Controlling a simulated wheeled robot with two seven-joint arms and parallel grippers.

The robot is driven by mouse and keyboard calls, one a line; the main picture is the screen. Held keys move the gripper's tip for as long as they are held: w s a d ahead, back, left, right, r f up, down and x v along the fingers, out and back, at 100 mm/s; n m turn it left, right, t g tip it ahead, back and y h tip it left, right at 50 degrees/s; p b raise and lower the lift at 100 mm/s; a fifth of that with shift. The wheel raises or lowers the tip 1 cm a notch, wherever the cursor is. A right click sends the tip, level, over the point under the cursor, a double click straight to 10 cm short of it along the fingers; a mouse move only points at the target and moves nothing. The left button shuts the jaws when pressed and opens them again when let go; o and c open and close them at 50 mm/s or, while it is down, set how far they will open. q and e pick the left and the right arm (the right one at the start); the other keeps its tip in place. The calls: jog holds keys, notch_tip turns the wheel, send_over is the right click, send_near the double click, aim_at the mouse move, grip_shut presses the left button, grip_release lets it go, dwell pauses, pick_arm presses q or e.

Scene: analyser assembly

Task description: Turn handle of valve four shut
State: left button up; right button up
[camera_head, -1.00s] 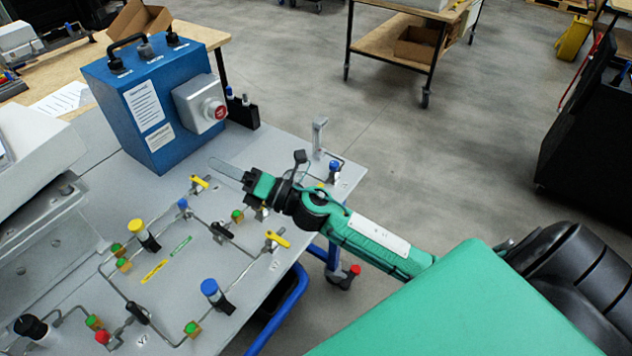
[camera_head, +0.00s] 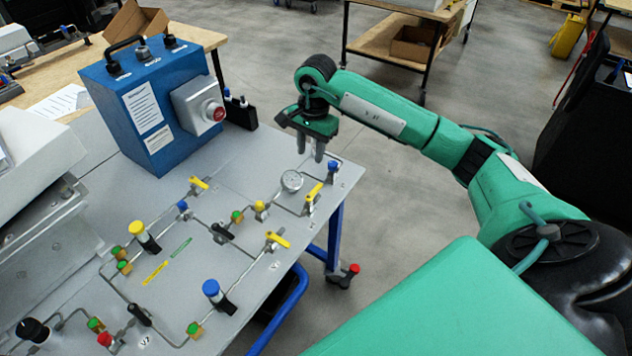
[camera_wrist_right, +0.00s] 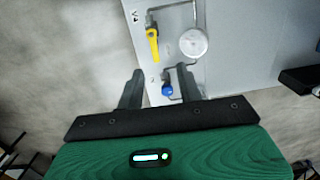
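The likely valve four has a yellow lever handle (camera_head: 313,192) on the panel's right side, left of a blue knob (camera_head: 332,168). In the right wrist view the yellow handle (camera_wrist_right: 153,45) lies beside a printed label that seems to read V4, with the blue knob (camera_wrist_right: 167,90) nearer the fingers. My right gripper (camera_head: 310,157) points down above the panel's far right corner, apart from the handle. In the wrist view its two fingers (camera_wrist_right: 160,72) are spread with nothing held between them. My left gripper is not in view.
A round gauge (camera_head: 291,181) sits left of the handle. Other yellow levers (camera_head: 278,240) (camera_head: 198,184) and coloured fittings stand on the grey panel (camera_head: 262,166). A blue box (camera_head: 150,100) with a red button stands behind. Open floor lies right of the panel.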

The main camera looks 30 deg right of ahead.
aim_at(317, 187)
jog(key=shift+h, duration=0.4)
jog(key=f+p, duration=0.1)
jog(key=f, duration=0.3)
jog(key=d+f+p, duration=0.1)
jog(key=f, duration=0.3)
jog(key=d+f+p, duration=0.1)
jog(key=f, duration=0.4)
jog(key=shift+p, duration=0.4)
grip_shut()
